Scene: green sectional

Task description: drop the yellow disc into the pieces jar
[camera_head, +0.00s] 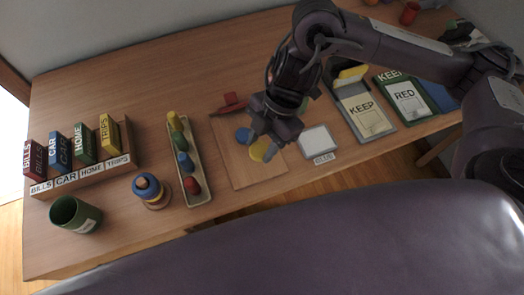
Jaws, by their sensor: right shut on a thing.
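The yellow disc (258,152) is at the tips of my right gripper (266,142), above or at the wooden board (229,172) in the middle of the table. My right gripper is shut on the disc; its fingers hide part of it. I cannot tell whether the disc still touches the board. A green open-topped jar (75,214) with a small white label, too small to read, stands at the table's front left; it looks like the pieces jar. My left gripper is not in view.
A blue disc (242,134) lies beside the yellow one. A labelled rack (85,177) is at left. A white pad (318,139) lies right of the board.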

